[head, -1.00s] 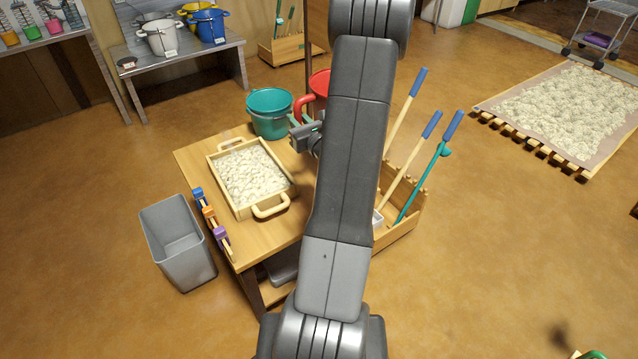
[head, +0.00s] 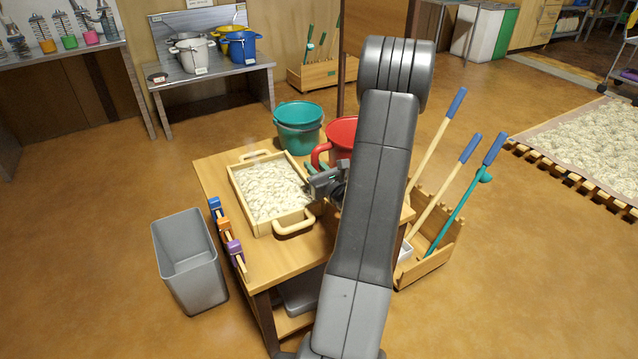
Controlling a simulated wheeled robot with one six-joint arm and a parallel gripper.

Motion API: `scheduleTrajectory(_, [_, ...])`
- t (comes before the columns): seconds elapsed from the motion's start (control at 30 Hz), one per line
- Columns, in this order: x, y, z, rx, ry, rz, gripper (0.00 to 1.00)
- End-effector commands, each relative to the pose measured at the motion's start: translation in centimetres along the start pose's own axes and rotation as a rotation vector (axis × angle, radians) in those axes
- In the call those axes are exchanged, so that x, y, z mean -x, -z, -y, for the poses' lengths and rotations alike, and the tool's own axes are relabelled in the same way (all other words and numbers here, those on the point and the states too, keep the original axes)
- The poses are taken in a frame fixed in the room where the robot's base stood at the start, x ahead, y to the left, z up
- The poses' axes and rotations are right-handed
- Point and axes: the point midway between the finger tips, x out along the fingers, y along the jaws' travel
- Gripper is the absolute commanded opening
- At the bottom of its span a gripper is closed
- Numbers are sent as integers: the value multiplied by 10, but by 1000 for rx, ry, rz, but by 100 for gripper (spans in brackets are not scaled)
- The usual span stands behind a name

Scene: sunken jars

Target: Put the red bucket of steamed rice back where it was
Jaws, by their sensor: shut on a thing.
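The red bucket (head: 342,127) is at the back right of the wooden table (head: 262,258), right of a teal bucket (head: 298,127). My arm hides its right side and lower part, so I cannot see its contents or whether its base touches the table. Its thick red handle (head: 318,155) faces left. My gripper (head: 313,170) is at the lower end of this handle, shut on it. The bucket looks upright.
A wooden tray of rice (head: 235,184) fills the table's middle left. A grey bin (head: 190,268) stands on the floor at left, and a rack with long-handled tools (head: 432,255) at right. White (head: 191,52) and blue (head: 243,45) buckets stand on a back bench.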

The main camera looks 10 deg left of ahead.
Motion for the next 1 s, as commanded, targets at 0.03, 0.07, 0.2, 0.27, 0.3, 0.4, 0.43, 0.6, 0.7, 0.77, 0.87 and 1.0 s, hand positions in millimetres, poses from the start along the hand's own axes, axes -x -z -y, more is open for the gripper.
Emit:
scheduleTrajectory(0.03, [0, 3, 0, 1, 0, 1, 0])
scheduleTrajectory(0.07, [0, 6, 0, 1, 0, 1, 0])
scheduleTrajectory(0.2, [0, 25, 0, -1, 0, 0, 0])
scheduleTrajectory(0.27, [0, 34, 0, 0, 0, -1, 0])
scheduleTrajectory(0.3, [0, 38, 0, 0, 0, 0, 0])
scheduleTrajectory(0.4, [0, 39, 0, 2, 0, 2, 0])
scheduleTrajectory(0.43, [0, 38, 0, 2, 0, 2, 0])
scheduleTrajectory(0.6, [0, 39, 0, 2, 0, 2, 0])
scheduleTrajectory(0.7, [0, 43, 0, 2, 0, 2, 0])
scheduleTrajectory(0.77, [0, 44, 0, 2, 0, 2, 0])
scheduleTrajectory(0.87, [0, 46, 0, 1, 0, 1, 23])
scheduleTrajectory(1.0, [0, 45, 0, 1, 0, 0, 41])
